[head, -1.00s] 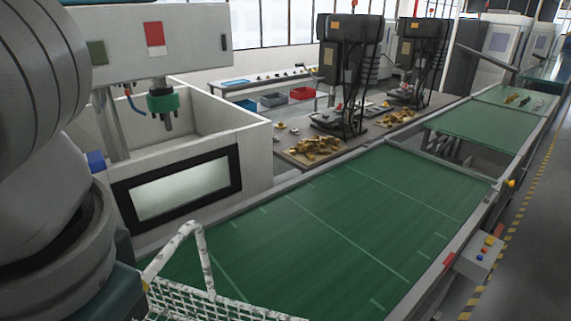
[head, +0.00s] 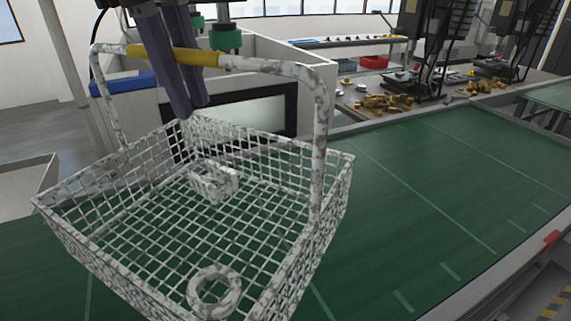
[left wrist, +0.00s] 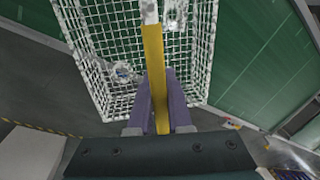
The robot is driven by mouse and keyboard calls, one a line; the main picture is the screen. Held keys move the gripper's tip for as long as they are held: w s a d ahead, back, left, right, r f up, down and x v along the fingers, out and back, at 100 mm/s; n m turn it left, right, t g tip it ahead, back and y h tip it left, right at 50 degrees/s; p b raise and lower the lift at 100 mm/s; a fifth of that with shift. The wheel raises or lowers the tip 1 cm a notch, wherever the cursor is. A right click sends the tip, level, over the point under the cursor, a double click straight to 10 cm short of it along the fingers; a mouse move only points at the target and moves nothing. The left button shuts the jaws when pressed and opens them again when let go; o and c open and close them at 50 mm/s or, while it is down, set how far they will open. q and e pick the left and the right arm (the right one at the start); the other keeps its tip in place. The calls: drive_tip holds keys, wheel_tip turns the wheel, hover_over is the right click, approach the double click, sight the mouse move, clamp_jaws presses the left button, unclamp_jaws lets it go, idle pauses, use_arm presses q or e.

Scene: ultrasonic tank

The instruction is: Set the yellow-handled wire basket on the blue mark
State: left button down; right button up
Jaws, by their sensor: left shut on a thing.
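The wire basket (head: 335,205) is speckled white and grey, with a tall arched handle that has a yellow grip (head: 140,51). It fills the left and middle of the head view, roughly level. My left gripper (head: 192,106) has purple fingers and is shut across the yellow grip from above. In the left wrist view the yellow grip (left wrist: 154,75) runs between the fingers, with the basket mesh (left wrist: 85,45) beyond. Inside the basket lie a speckled ring (head: 214,292) and a small blocky part (head: 213,183). I cannot make out a blue mark. My right gripper is not in view.
A green conveyor (head: 430,200) with pale lines extends under and right of the basket; its right part is clear. Behind stands a white machine (head: 270,55) with a dark-framed window. A bench with brass parts (head: 388,102) is at the back. A blue block (head: 125,82) shows behind the handle.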

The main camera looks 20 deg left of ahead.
use_arm(q)
drive_tip(key=w+f+m+b, duration=0.1)
drive_tip(key=w+m+b, duration=0.1)
drive_tip(key=m+b, duration=0.25)
drive_tip(key=m+h, duration=0.1)
drive_tip(key=m, duration=0.2)
approach(219, 217)
drive_tip(key=x, duration=1)
drive_tip(key=shift+w+f, duration=0.1)
drive_tip(key=shift+f, duration=0.15)
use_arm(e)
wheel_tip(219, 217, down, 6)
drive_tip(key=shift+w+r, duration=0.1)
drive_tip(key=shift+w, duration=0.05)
use_arm(q)
drive_tip(key=c, duration=0.8)
unclamp_jaws()
drive_tip(key=shift+c, duration=0.2)
drive_tip(key=shift+n, duration=0.25)
drive_tip(key=v, duration=1.2)
drive_tip(key=shift+w, duration=0.25)
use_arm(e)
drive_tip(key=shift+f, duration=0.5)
